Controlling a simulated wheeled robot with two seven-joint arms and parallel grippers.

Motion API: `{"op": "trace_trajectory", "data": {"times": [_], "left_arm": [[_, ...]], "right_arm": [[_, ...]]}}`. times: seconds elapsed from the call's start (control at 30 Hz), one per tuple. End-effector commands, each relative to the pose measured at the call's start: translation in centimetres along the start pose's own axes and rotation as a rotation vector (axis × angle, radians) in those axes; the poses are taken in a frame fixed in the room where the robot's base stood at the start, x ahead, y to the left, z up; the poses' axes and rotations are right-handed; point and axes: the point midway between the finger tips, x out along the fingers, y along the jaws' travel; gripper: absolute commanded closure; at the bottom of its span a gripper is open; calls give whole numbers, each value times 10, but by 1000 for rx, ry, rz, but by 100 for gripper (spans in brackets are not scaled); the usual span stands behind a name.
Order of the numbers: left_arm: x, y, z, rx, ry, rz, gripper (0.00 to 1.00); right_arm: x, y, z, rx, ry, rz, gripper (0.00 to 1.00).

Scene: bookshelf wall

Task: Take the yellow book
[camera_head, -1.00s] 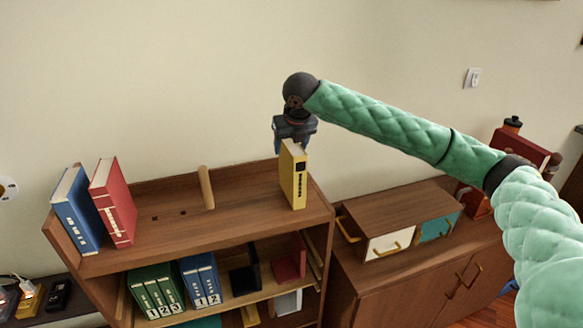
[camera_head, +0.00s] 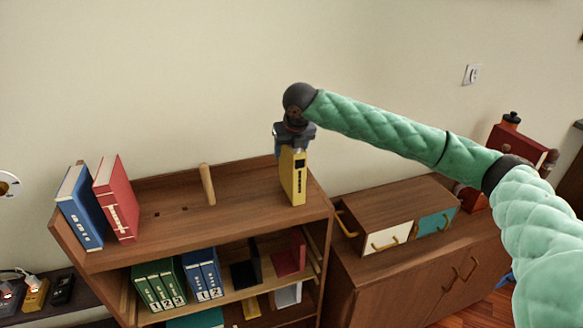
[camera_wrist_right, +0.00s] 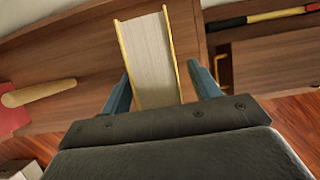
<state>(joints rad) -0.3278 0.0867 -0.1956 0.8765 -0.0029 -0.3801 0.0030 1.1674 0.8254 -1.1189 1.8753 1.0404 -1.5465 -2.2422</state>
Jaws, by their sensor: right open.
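The yellow book (camera_head: 292,178) stands upright on the top board of the wooden bookshelf (camera_head: 240,187), near its right end. My right gripper (camera_head: 295,146) is directly above and at the top of the book, pointing down. In the right wrist view the book (camera_wrist_right: 150,58) shows its pale page edges between the two blue-grey fingers of the gripper (camera_wrist_right: 160,90). The fingers are open, one on each side of the book; whether either touches it I cannot tell. My left gripper is not in view.
A blue book (camera_head: 80,208) and a red book (camera_head: 117,198) stand at the shelf's left end. A wooden peg (camera_head: 207,184) rises between them and the yellow book. Lower shelves hold green binders (camera_head: 158,285) and blue binders (camera_head: 202,274). A cabinet (camera_head: 400,270) stands at the right.

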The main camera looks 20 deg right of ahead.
Motion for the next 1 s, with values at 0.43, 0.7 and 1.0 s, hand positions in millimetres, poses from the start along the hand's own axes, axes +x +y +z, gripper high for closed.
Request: {"op": "trace_trajectory", "data": {"times": [0.43, 0.7, 1.0], "left_arm": [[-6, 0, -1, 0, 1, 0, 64], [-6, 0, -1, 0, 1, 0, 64], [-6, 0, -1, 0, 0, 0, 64]], "right_arm": [[3, 0, -1, 0, 1, 0, 38], [4, 0, -2, 0, 0, 0, 38], [3, 0, -2, 0, 0, 0, 85]]}}
